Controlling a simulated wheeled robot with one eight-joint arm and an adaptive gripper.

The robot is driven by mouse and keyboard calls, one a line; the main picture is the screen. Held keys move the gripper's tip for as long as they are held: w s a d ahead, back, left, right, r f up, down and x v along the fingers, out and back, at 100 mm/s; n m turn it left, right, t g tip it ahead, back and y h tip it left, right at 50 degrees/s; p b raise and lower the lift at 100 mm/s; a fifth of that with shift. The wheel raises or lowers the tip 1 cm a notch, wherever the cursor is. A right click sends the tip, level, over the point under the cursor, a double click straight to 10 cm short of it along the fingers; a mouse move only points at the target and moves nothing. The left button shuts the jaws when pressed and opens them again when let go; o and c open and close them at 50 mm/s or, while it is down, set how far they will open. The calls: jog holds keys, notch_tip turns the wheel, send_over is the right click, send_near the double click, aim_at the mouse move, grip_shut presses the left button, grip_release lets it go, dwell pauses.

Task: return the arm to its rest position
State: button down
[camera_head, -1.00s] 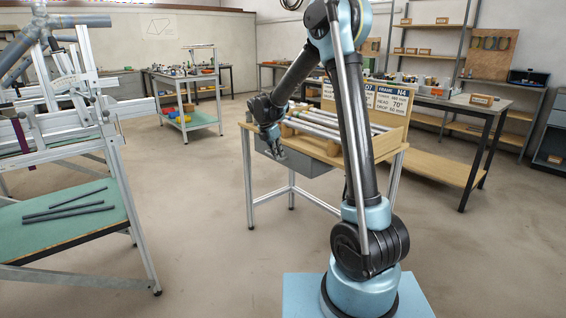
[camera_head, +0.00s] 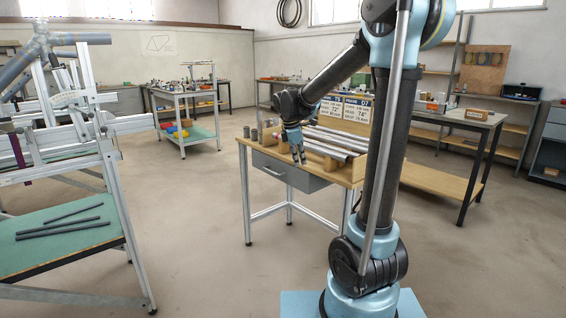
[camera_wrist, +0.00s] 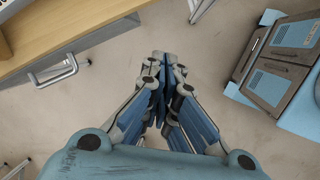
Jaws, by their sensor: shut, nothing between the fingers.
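My gripper (camera_head: 299,158) hangs at the end of my arm, pointing down, in front of the wooden bench with the tubes. In the wrist view my gripper (camera_wrist: 163,62) has its blue fingers together with nothing between them. Bare concrete floor (camera_wrist: 130,75) shows below and around the fingertips. My arm rises from its blue base and bends over at the elbow, which is near the top edge of the head view.
The wooden bench (camera_head: 335,170) holds several metal tubes (camera_head: 335,142) and has a grey drawer (camera_head: 283,172). A frame jig (camera_head: 75,120) stands at left above a green shelf (camera_head: 60,235) with dark tubes. The floor between (camera_head: 190,225) is clear.

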jog(key=s+d+m, duration=0.5)
jog(key=s+d, duration=0.1)
jog(key=s, duration=0.3)
jog(key=s+d+f+m, duration=0.2)
jog(key=s+f+m, duration=0.1)
jog(key=s, duration=0.4)
jog(key=s+d+f+m+y, duration=0.1)
jog(key=s+d+f+m, duration=0.1)
jog(key=s+f+m, duration=0.2)
jog(key=s+d+f+m+y, duration=0.1)
jog(key=s+d+f+m, duration=0.1)
jog(key=s+f+m, duration=0.2)
jog(key=s+m, duration=0.3)
jog(key=s, duration=0.4)
jog(key=shift+s+d, duration=0.35)
jog(key=shift+d, duration=0.05)
